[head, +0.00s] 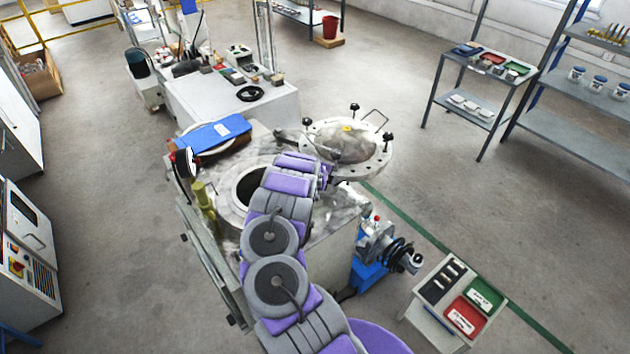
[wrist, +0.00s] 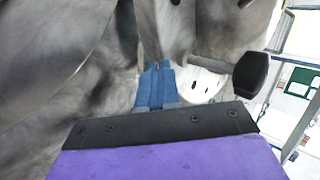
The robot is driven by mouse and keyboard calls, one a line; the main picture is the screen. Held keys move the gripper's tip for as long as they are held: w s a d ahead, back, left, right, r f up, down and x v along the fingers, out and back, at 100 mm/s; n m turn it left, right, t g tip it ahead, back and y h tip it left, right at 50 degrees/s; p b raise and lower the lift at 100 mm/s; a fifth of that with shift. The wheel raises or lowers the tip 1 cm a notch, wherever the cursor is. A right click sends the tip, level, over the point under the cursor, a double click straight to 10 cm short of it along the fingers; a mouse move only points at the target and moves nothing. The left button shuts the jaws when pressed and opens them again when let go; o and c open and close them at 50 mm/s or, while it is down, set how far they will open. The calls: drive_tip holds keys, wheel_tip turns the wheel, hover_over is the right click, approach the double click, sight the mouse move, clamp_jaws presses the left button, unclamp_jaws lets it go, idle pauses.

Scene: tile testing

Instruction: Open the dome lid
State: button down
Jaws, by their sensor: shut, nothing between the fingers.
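The dome lid (head: 352,147) is a grey dome with a pale, bolted rim, several black knobs and a small yellow spot on top. In the head view it sits to the right of the round opening (head: 247,184) in the machine top, which is uncovered where it shows. My arm hides part of the opening. My gripper (head: 330,178) is by the lid's near left edge. In the wrist view my gripper's blue fingers (wrist: 157,68) are together with nothing between them. The lid's white rim (wrist: 203,84) and a black knob (wrist: 250,74) are just right of them. Contact cannot be told.
A blue object (head: 217,133) lies at the machine's back left. A motor with a black wheel (head: 385,245) juts out at its right. A small cart with red and green trays (head: 462,300) stands front right. Open floor lies between the machine and the shelves (head: 580,130).

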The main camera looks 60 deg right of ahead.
drive_tip(key=shift+s+d+f, duration=0.15)
drive_tip(key=shift+s+d, duration=0.1)
drive_tip(key=shift+d, duration=0.35)
drive_tip(key=shift+w+d+n, duration=0.15)
drive_tip(key=shift+d+n, duration=0.05)
drive_tip(key=shift+n, duration=0.1)
